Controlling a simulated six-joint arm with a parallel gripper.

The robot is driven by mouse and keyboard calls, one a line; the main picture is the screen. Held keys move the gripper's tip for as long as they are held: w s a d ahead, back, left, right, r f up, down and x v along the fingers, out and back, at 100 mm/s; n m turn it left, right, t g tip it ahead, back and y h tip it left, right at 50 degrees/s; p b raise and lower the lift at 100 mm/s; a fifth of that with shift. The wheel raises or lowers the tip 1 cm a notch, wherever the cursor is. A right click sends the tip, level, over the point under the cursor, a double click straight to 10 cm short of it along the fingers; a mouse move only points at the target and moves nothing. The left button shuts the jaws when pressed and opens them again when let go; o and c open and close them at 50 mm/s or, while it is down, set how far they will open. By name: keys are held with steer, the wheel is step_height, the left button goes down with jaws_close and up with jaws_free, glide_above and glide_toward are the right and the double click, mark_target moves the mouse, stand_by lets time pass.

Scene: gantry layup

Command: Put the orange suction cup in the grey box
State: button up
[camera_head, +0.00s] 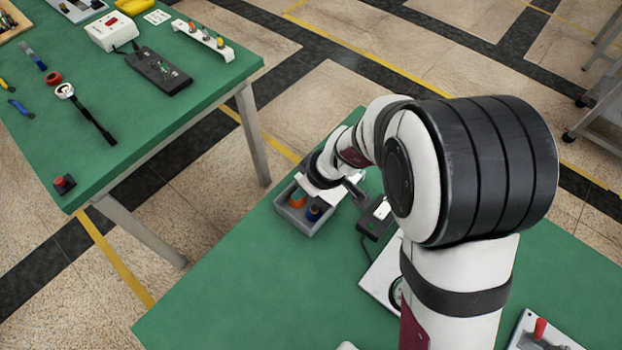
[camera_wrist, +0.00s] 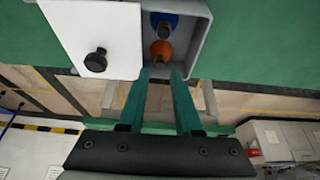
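The grey box (camera_head: 318,226) stands at the far left corner of the near green table. The orange suction cup (camera_head: 297,201) is inside it, beside a blue cup (camera_head: 314,213). In the wrist view the orange cup (camera_wrist: 161,48) lies just beyond my fingertips, with the blue cup (camera_wrist: 164,20) behind it and the box wall (camera_wrist: 201,38) to the right. My gripper (camera_wrist: 159,72) is open, its two teal fingers apart with nothing seen between them. In the head view my wrist hides the fingers. Whether the cup touches the box floor is unclear.
A white plate with a black knob (camera_wrist: 88,38) lies left of the cups in the wrist view. A dark device (camera_head: 376,217) stands right of the box. The table's front left (camera_head: 240,290) is clear. Another green table (camera_head: 120,140) holds several tools.

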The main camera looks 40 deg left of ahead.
steer(key=d+r+m, duration=0.5)
steer(key=d+r, duration=0.6)
steer(key=d, duration=0.1)
steer(key=s+d+r+m+h, duration=0.1)
steer(key=s+d+r+m, duration=0.1)
steer(key=s+d+m, duration=0.3)
steer(key=s+d+r+m+h, duration=0.1)
steer(key=s+d+m, duration=0.5)
steer(key=d+m, duration=0.7)
steer(key=shift+d+r+m+h, duration=0.35)
steer(key=shift+d+r, duration=0.2)
steer(key=shift+d, duration=0.45)
